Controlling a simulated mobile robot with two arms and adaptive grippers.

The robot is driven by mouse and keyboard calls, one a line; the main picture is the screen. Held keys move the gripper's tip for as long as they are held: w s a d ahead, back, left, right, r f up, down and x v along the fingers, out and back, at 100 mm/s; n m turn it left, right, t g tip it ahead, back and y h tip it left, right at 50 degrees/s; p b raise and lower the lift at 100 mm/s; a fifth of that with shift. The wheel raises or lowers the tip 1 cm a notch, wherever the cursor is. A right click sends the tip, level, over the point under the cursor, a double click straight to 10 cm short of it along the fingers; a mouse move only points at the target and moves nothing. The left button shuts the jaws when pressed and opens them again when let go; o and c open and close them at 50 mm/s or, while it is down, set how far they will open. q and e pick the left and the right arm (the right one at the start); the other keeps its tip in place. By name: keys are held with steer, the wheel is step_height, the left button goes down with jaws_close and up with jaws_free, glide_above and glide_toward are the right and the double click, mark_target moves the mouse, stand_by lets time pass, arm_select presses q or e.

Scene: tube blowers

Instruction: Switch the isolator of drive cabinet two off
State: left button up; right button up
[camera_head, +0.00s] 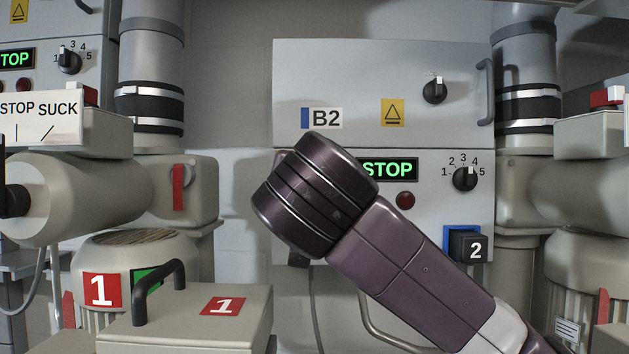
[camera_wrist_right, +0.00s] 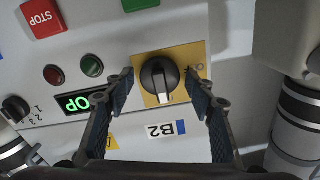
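The drive cabinet labelled B2 (camera_head: 450,225) stands in the middle of the head view. Its isolator is a black rotary knob (camera_wrist_right: 158,72) on a yellow plate (camera_wrist_right: 147,52), seen in the right wrist view. The knob's white mark points down in that picture, towards the upside-down B2 label (camera_wrist_right: 165,130). My right gripper (camera_wrist_right: 160,84) is open, with one finger on each side of the knob; contact cannot be told. In the head view my right arm hides the isolator and gripper fingers. My left gripper is in neither view.
A green STOP display (camera_head: 390,169), a red lamp (camera_head: 405,200) and a numbered dial (camera_head: 464,179) sit right of my wrist. Another black knob (camera_head: 434,89) is on the upper panel. A grey box with a handle (camera_head: 180,320) stands at lower left.

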steer(key=c, duration=0.9)
arm_select(q)
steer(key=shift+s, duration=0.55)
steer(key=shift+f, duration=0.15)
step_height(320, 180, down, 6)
steer(key=b, duration=0.6)
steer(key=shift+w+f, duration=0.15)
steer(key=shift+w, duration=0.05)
arm_select(e)
steer(key=shift+n, duration=8.9)
